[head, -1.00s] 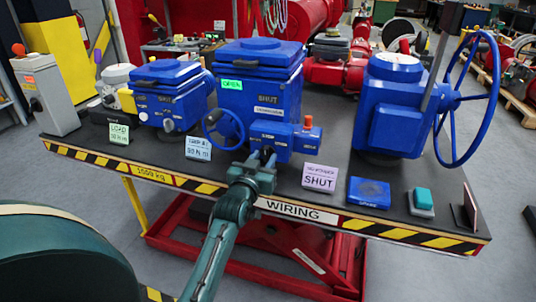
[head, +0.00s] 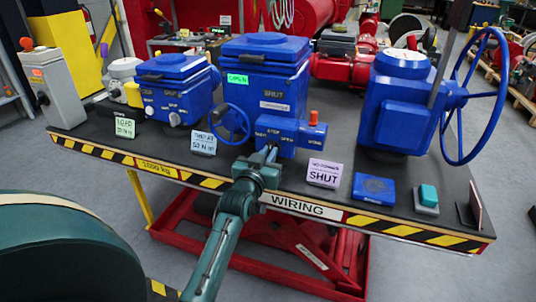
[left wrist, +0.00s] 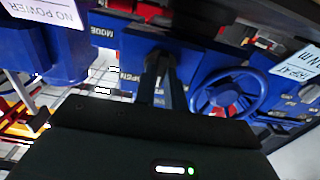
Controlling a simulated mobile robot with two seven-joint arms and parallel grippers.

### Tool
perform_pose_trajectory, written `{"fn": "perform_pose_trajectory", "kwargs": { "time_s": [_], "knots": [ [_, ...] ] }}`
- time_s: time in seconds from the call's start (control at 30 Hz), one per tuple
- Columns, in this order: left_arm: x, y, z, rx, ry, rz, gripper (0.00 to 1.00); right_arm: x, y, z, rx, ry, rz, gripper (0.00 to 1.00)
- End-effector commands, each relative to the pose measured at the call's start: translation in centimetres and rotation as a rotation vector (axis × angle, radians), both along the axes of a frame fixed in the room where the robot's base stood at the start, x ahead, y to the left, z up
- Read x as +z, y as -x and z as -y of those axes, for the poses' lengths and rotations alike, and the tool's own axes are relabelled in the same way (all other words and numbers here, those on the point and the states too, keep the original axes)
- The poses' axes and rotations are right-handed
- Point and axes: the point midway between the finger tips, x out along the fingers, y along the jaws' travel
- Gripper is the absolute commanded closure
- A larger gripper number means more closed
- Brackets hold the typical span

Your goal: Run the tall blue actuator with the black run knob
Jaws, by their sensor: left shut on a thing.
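The tall blue actuator (head: 272,88) stands upright in the middle of the bench, with a green OPEN tag and a SHUT marking on its front. My left gripper (head: 270,154) reaches from the front edge to the low front face of its lower housing. In the left wrist view the dark fingers (left wrist: 158,72) meet the blue housing below small white lettering. The blue handwheel (head: 232,123) is just left of the gripper in the head view, and to the right in the wrist view (left wrist: 226,92). My right gripper is not in view.
A shorter blue actuator (head: 172,90) stands left and a big blue one with a large handwheel (head: 478,95) right. A NO POWER/SHUT card (head: 324,173), a blue box (head: 373,189) and a teal button box (head: 426,199) line the front. An orange-capped part (head: 313,117) sits close right.

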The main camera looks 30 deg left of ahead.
Motion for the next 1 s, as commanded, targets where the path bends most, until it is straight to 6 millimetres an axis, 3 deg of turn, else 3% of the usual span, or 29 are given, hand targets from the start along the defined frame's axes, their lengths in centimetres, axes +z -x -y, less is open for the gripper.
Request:
{"fn": "perform_pose_trajectory", "kwargs": {
  "time_s": [0.27, 0.6, 1.0],
  "knots": [
    [0.3, 0.0, 0.0, 0.000, 0.100, 0.025, 1.00, 0.7, 0.1, 0.1, 0.003, 0.016, -0.003, 0.64],
    [0.4, 0.0, -0.1, 0.001, 0.366, 0.090, 1.00, 2.3, 0.1, 0.1, 0.014, 0.049, -0.003, 0.64],
    [0.3, -0.1, -0.1, 0.000, 0.651, 0.160, 1.00, 1.9, 0.3, 1.2, -0.010, 0.068, -0.040, 0.64]
  ]
}}
